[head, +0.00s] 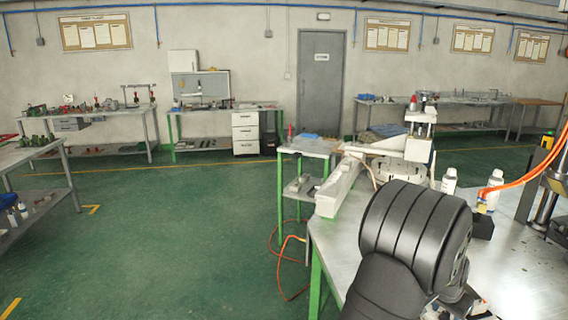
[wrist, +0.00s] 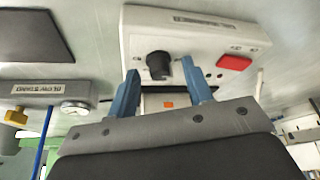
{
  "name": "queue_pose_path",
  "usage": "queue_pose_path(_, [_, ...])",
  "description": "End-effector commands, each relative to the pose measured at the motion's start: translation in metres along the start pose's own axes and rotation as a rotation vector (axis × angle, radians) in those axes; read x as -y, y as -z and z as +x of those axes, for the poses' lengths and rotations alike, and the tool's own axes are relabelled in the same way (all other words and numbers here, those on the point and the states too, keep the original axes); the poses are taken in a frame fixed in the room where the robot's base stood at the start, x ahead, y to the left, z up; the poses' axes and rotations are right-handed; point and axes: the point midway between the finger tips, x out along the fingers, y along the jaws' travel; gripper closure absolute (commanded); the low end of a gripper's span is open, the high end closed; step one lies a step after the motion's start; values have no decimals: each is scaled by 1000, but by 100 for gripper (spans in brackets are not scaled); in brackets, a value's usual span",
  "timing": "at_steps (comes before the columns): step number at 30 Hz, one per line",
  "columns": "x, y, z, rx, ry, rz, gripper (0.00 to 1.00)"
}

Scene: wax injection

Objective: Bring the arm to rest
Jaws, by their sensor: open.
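In the wrist view my gripper (wrist: 165,92) shows as two blue fingers standing apart, with nothing between them that I can see held. Behind the fingers is a white control box (wrist: 195,45) with a black knob (wrist: 158,65) and a red button (wrist: 234,62). Whether the fingers touch the box cannot be told. In the head view my black arm is large at the lower right, over the metal workbench (head: 525,275). My gripper cannot be made out there.
On the workbench stand white bottles (head: 449,181) and a press with orange hoses (head: 545,190) at the right. A white machine (head: 400,150) stands behind my arm. The green floor (head: 190,230) is open at left.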

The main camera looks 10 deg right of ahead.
Motion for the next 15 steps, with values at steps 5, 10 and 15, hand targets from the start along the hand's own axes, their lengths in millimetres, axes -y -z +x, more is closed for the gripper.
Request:
queue_pose_path(5, [1, 0, 0, 1, -33, 79, 53])
queue_pose_path(10, [2, 0, 0, 0, -67, 160, 53])
queue_pose_path(15, [2, 0, 0, 0, -103, 244, 53])
